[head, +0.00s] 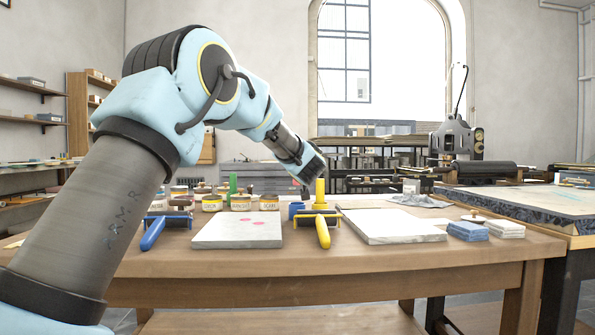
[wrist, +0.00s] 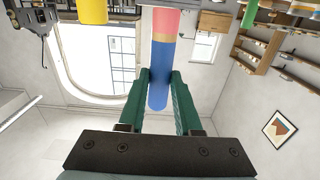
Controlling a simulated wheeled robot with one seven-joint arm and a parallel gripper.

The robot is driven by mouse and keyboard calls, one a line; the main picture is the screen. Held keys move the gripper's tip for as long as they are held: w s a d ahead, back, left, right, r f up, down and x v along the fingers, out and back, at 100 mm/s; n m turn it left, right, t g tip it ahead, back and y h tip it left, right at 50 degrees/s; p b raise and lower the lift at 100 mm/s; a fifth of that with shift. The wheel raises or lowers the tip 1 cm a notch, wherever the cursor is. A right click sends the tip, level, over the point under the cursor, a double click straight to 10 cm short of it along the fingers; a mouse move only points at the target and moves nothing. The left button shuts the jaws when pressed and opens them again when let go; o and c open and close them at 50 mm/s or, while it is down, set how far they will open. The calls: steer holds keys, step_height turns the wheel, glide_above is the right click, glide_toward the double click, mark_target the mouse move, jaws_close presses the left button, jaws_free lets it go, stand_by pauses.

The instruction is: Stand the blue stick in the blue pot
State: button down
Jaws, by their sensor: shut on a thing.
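In the wrist view my gripper (wrist: 160,88) has its green fingers closed around the blue stick (wrist: 158,85). The stick has a tan band and a pink end that points to the top of that picture. In the head view my gripper (head: 308,172) is above the back of the table, close to the yellow stick; the held stick cannot be made out there. A small blue piece (head: 296,209), which looks like the blue pot, stands just below my gripper and left of the yellow pot. Its opening is not visible.
A yellow stick (head: 320,189) stands in a yellow pot (head: 319,206). A green stick (head: 233,184) stands among ink tins (head: 241,203). Blue (head: 152,234) and yellow (head: 323,233) rollers, a stone slab (head: 238,231) and a pale slab (head: 390,227) lie in front.

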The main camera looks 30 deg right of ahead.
steer(key=shift+a+f+b, duration=0.1)
steer(key=shift+f+b, duration=3.3)
steer(key=shift+f, duration=0.6)
steer(key=c, duration=0.5)
jaws_free()
steer(key=shift+a, duration=0.1)
steer(key=r+v, duration=0.1)
steer(key=v, duration=0.2)
steer(key=p+v, duration=0.1)
steer(key=v, duration=0.3)
steer(key=r+v, duration=0.1)
steer(key=v, duration=0.3)
steer(key=shift+s+r+p, duration=0.1)
steer(key=shift+r+p, duration=0.25)
steer(key=shift+p, duration=0.05)
